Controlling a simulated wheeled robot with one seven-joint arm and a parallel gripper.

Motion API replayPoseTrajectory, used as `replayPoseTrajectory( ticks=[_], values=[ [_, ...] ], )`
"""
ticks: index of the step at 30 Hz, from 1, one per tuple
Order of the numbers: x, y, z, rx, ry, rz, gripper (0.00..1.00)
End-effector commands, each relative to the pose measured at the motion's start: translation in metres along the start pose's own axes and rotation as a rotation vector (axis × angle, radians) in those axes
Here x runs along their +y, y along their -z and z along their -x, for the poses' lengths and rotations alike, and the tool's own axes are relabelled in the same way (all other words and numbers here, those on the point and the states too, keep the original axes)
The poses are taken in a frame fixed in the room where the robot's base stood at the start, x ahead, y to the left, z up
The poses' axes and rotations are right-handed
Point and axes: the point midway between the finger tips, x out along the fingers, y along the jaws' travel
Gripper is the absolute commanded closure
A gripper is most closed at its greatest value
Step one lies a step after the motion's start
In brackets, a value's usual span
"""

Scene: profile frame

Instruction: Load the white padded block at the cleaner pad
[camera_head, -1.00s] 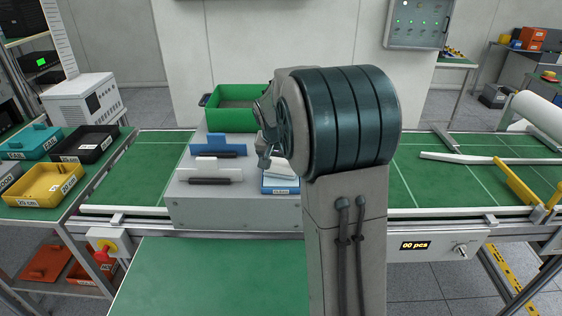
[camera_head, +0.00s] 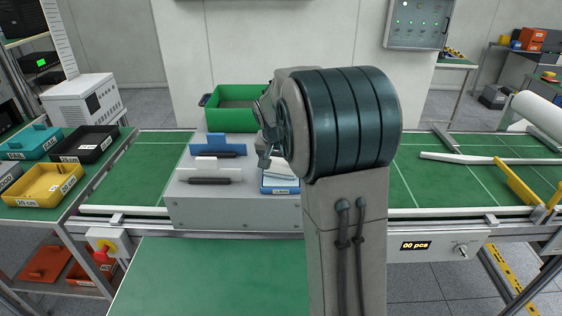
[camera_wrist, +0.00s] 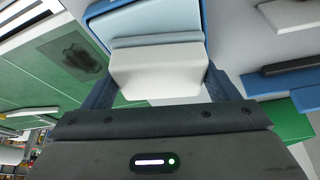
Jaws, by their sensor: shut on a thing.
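My gripper (camera_wrist: 165,82) has a finger on each side of a white padded block (camera_wrist: 155,72) and is shut on it. The block has a pale face and a greyer upper strip in the wrist view. A blue tray (camera_wrist: 97,10) with a pale inside lies just beyond the block; I cannot tell whether they touch. In the head view, the blue tray (camera_head: 280,190) with a label on its front sits at the right of a grey box top, partly behind my arm. My gripper is mostly hidden there.
The grey box (camera_head: 235,213) stands on the green conveyor. Its top also holds a blue piece (camera_head: 206,139) and a dark bar (camera_head: 203,181). A green bin (camera_head: 231,119) stands behind. Yellow (camera_head: 40,185) and black trays (camera_head: 85,143) lie on the left table.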

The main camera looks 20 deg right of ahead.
Motion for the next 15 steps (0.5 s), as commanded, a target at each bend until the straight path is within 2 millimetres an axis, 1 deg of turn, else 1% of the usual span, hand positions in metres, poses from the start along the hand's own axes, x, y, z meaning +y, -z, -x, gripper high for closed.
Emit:
replayPoseTrajectory(
  ticks=[1, 8, 11, 15],
  values=[
    [0.001, -0.004, -0.003, -0.010, -0.004, 0.001, 0.37],
    [0.001, -0.004, -0.004, -0.011, -0.005, 0.001, 0.37],
    [0.001, -0.003, -0.001, -0.012, -0.005, 0.001, 0.37],
    [0.001, 0.002, 0.008, -0.009, -0.004, 0.001, 0.37]
  ],
)
